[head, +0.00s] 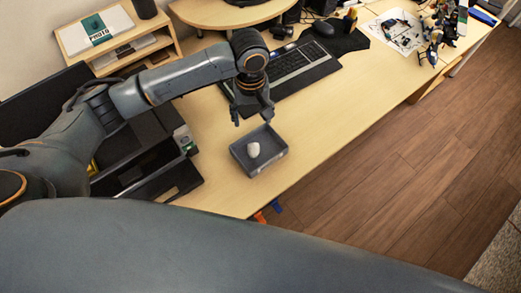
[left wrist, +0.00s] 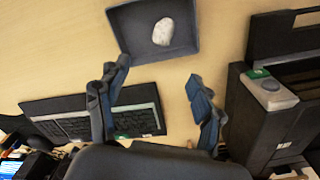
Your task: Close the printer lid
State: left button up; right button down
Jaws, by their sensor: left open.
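The black printer (head: 150,160) stands on the left of the desk in the head view, partly hidden behind my left arm. A large dark panel at its back left, which looks like the raised lid (head: 50,105), is also partly covered by my arm. In the left wrist view the printer (left wrist: 275,120) is at the right edge. My left gripper (head: 253,120) is open and empty above the desk, right of the printer and just behind a grey tray; it also shows in the left wrist view (left wrist: 160,95). My right gripper is not in view.
The grey tray (head: 275,163) on the desk holds a white rounded object (head: 253,149). A keyboard (head: 305,68) and mouse (head: 323,28) lie behind my left gripper. A small wooden shelf (head: 165,38) stands at the back left. The desk's front right is clear.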

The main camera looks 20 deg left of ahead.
aim_at(25, 116)
jog(key=k+l, duration=0.2)
jog(key=k, duration=0.3)
jog(key=k+l, duration=0.2)
jog(key=k, duration=0.25)
jog(key=k+l, duration=0.25)
jog(key=k, duration=0.25)
